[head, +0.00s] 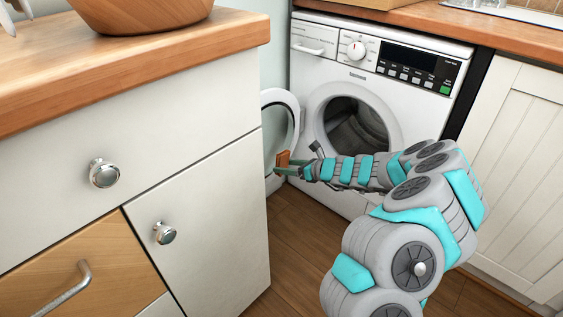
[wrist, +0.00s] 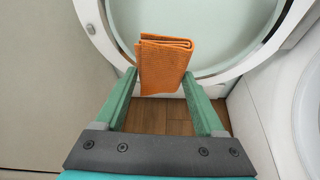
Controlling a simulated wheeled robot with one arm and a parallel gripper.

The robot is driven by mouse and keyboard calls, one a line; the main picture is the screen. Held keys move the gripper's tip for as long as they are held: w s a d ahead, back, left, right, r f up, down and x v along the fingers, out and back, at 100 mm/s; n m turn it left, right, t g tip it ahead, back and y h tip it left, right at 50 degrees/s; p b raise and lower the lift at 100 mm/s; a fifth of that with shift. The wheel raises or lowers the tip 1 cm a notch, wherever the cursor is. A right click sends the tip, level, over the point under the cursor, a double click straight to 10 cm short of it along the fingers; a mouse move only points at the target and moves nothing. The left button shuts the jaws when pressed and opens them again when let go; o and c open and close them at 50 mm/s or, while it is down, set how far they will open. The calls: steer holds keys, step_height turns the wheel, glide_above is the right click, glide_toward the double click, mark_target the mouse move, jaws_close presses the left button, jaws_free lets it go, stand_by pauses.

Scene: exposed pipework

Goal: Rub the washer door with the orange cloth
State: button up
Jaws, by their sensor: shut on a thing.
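The washer (head: 330,95) stands in the middle back of the head view. Its round door (head: 281,112) is swung open to the left, partly hidden by the cabinet. In the wrist view the door's glass and pale rim (wrist: 272,55) fill the upper part. My gripper (head: 283,168) reaches left to the lower part of the door. It is shut on the orange cloth (wrist: 163,65), which is folded and held upright between the green fingers. The cloth also shows small in the head view (head: 283,158). It is in front of the door; I cannot tell whether it touches the glass.
A white cabinet (head: 190,120) with round knobs and a wooden top stands close on the left, near my gripper. A wooden bowl (head: 140,14) sits on it. A white cupboard (head: 515,160) is at the right. Wooden floor (head: 305,235) is clear between.

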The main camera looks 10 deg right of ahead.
steer(key=shift+s+d, duration=0.1)
steer(key=shift+s, duration=0.1)
steer(key=shift+s+d+p, duration=0.6)
steer(key=shift+s+d, duration=0.4)
steer(key=shift+s, duration=0.2)
steer(key=shift+a+b, duration=0.1)
steer(key=shift+b, duration=0.3)
